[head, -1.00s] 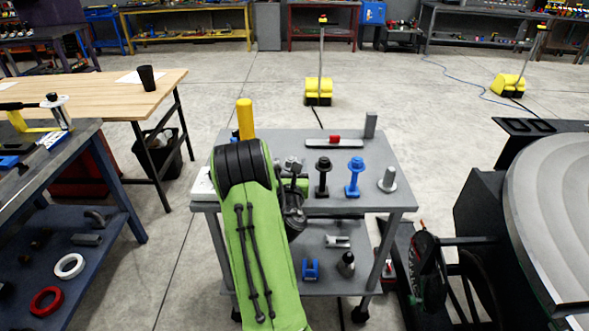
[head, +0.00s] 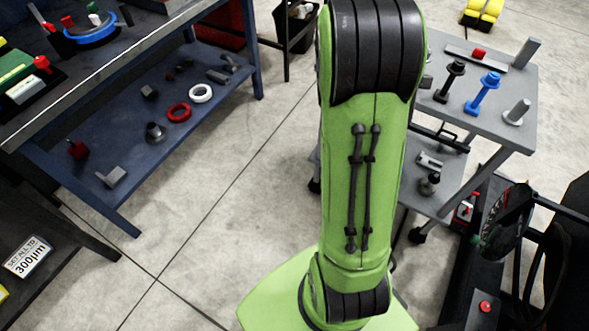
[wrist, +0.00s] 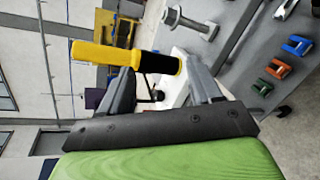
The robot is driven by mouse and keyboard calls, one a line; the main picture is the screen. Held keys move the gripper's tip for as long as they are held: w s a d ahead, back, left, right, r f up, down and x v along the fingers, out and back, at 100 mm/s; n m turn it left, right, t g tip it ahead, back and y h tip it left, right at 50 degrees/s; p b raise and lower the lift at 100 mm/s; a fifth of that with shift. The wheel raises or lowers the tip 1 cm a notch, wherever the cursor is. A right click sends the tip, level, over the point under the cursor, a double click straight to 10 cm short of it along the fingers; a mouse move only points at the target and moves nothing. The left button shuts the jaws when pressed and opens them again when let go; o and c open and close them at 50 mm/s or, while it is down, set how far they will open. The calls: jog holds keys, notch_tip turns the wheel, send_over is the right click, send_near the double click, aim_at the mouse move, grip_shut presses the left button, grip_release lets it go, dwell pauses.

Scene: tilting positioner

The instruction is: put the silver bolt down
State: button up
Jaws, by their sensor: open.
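A silver bolt (wrist: 190,22) with a wide collar near one end stands on the grey cart top in the wrist view, apart from my fingers. In the head view a silver-grey bolt-like piece (head: 517,112) stands at the right of the cart; I cannot tell if it is the same one. My gripper (wrist: 160,88) is open, its two grey fingers spread. A yellow-and-black handle (wrist: 125,57) shows across the gap beyond the fingertips; I see no grip on it. In the head view my green arm hides the gripper and the cart's left part.
A black bolt (head: 449,80) and a blue bolt (head: 482,93) stand on the cart (head: 500,139), with a grey block (head: 525,53) behind. Orange (wrist: 278,69) and blue clips (wrist: 298,46) lie to the right in the wrist view. A blue workbench (head: 95,180) stands left; floor between is clear.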

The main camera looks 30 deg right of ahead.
jog(key=s+a+r+m+t+y, duration=0.1)
jog(key=s+a+m+y, duration=0.2)
jog(key=a, duration=0.7)
jog(key=a+r+m+y, duration=0.1)
jog(key=a+m+y, duration=0.25)
jog(key=a, duration=0.65)
jog(key=s+a+m+t+y, duration=0.1)
jog(key=s+a+m+y, duration=0.3)
jog(key=a, duration=0.6)
jog(key=s+a+g+y, duration=0.1)
jog(key=s+a+y, duration=0.2)
jog(key=s+a, duration=0.3)
jog(key=shift+s+a+f+g, duration=0.15)
jog(key=shift+a+f+g, duration=0.2)
jog(key=shift+a, duration=0.5)
jog(key=shift+r+y, duration=0.1)
jog(key=shift+y, duration=0.15)
notch_tip(320, 180, up, 8)
jog(key=p, duration=0.7)
jog(key=shift+f, duration=0.2)
